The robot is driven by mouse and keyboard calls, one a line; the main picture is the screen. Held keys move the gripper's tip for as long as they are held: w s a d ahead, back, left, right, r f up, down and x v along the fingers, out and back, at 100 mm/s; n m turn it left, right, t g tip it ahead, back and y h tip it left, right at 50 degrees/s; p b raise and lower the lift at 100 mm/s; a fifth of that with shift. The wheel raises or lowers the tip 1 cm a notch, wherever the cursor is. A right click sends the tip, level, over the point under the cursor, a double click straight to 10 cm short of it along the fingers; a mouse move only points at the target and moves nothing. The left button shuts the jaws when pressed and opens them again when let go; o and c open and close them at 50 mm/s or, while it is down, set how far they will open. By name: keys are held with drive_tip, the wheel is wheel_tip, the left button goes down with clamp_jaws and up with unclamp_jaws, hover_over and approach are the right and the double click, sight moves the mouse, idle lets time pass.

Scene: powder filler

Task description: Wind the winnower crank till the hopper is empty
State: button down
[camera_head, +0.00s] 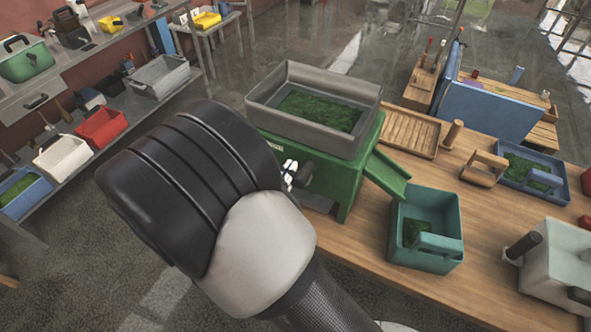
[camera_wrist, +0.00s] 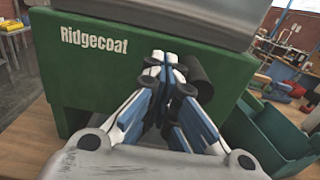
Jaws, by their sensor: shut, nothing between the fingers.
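The green winnower (camera_head: 345,187) stands on the wooden table, with a grey hopper (camera_head: 357,147) on top. Green leafy material (camera_head: 318,110) covers part of the hopper floor. In the wrist view, the green front (camera_wrist: 90,80) reads "Ridgecoat". A dark cylindrical part, seemingly the crank handle (camera_wrist: 199,72), shows just right of my fingertips; whether they touch it I cannot tell. My gripper (camera_wrist: 163,65) is shut and empty before the front panel. In the head view, my arm hides much of the winnower's left side, and my gripper (camera_head: 289,172) shows only in part.
A green chute (camera_head: 388,175) slopes down to a teal bin (camera_head: 446,262) holding some green material. A wooden tray (camera_head: 405,130), a blue tray (camera_head: 553,197) and a pale box (camera_head: 560,265) stand to the right. Shelves of bins are at left.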

drive_tip(key=shift+s+d+r, duration=0.25)
drive_tip(key=shift+d+r, duration=0.05)
drive_tip(key=shift+d, duration=0.4)
